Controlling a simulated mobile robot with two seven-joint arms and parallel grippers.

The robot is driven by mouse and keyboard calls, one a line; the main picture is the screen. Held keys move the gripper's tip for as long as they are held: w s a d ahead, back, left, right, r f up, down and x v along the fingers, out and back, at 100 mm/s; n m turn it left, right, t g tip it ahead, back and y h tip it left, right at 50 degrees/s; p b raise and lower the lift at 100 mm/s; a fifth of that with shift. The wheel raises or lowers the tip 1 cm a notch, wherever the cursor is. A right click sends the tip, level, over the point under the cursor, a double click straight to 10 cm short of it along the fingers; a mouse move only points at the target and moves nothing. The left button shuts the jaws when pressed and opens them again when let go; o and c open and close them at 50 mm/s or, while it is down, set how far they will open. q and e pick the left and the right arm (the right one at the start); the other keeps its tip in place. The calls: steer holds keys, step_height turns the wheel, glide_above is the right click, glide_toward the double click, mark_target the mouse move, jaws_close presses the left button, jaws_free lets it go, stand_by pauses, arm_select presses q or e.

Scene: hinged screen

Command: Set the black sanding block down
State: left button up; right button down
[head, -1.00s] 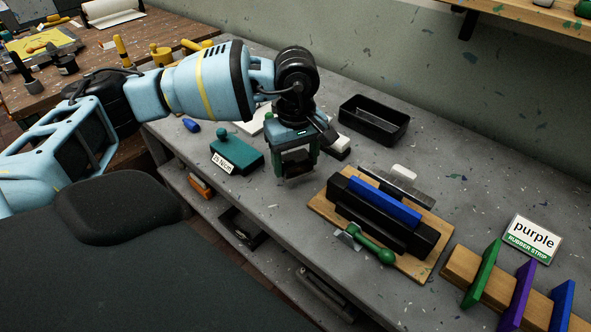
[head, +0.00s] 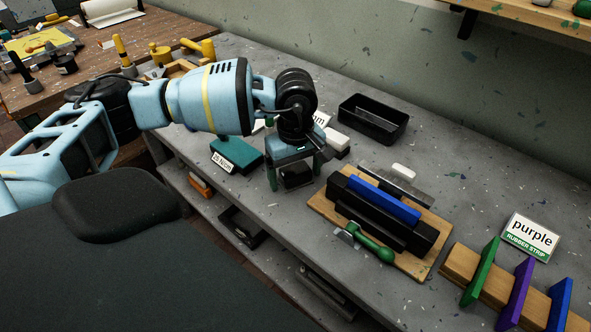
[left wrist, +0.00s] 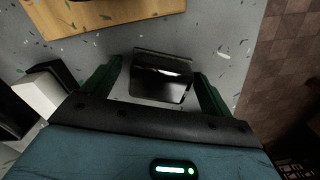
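The black sanding block (head: 297,175) sits on the grey bench top under my left gripper (head: 296,174), left of the wooden board. My left gripper points down and its green fingers are spread on either side of the block. In the left wrist view the block (left wrist: 161,80) lies between the two fingertips (left wrist: 158,84), with a gap showing on each side. Its underside is hidden. My right gripper is not in view.
A wooden board (head: 408,262) with black and blue bars and a green-handled tool is to the right. A teal box (head: 236,155) is to the left. A black tray (head: 374,119) stands behind. The bench front edge is near the block.

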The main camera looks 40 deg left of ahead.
mark_target(295, 169)
arm_select(q)
steer(key=shift+r, duration=0.15)
step_height(295, 169, up, 12)
stand_by(0.7)
